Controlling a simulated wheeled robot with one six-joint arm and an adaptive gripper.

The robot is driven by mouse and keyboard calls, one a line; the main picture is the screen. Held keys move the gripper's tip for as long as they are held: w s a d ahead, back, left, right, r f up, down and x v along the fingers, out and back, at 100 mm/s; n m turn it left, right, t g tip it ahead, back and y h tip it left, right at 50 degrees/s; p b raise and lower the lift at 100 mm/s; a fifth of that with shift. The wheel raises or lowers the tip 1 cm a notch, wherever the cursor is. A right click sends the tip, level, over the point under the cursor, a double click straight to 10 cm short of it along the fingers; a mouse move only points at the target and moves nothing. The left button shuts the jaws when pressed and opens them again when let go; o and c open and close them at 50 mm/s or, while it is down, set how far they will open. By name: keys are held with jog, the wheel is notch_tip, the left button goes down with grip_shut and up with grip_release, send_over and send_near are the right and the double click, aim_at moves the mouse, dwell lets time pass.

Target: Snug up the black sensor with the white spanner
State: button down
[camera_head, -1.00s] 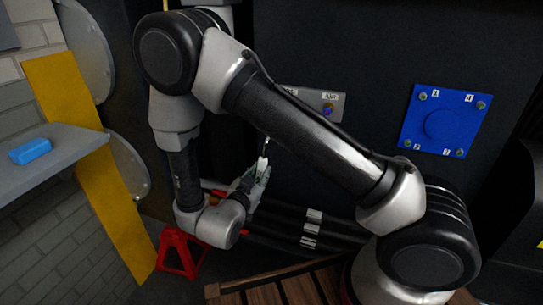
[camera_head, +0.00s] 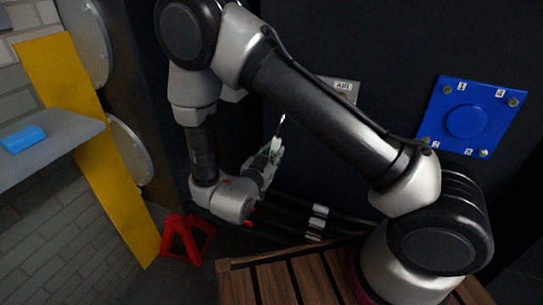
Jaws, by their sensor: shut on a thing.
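My gripper (camera_head: 272,156) is in the middle of the view, below my forearm and in front of the dark chassis wall. It is shut on a slim, light-coloured tool, which looks like the white spanner (camera_head: 281,127). The spanner points up, its tip just below my forearm. Its lower part is hidden in the jaws. I cannot make out the black sensor; my arm covers part of the wall. I cannot tell whether the spanner touches anything.
A grey plate marked AIR (camera_head: 343,88) is partly behind my forearm. A blue plate (camera_head: 467,119) with corner bolts is at the right. Dark pipes (camera_head: 288,222) run below my gripper. A red stand (camera_head: 187,238) is at lower left. A grey shelf (camera_head: 50,150) holds a blue block (camera_head: 22,139).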

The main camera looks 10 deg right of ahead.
jog(key=shift+x, duration=1.75)
jog(key=shift+w+d+r, duration=0.2)
jog(key=shift+x, duration=1.05)
jog(key=shift+r, duration=0.1)
jog(key=w+a+m, duration=0.1)
jog(key=a+r+m, duration=0.1)
jog(key=shift+w+a, duration=0.3)
jog(key=shift+w, duration=0.1)
jog(key=shift+w+a+r+m, duration=0.35)
jog(key=shift+w+a+m, duration=0.1)
jog(key=shift+a+m, duration=0.15)
jog(key=shift+w+a+r+m, duration=0.4)
jog(key=shift+a+m, duration=0.1)
jog(key=shift+a, duration=0.1)
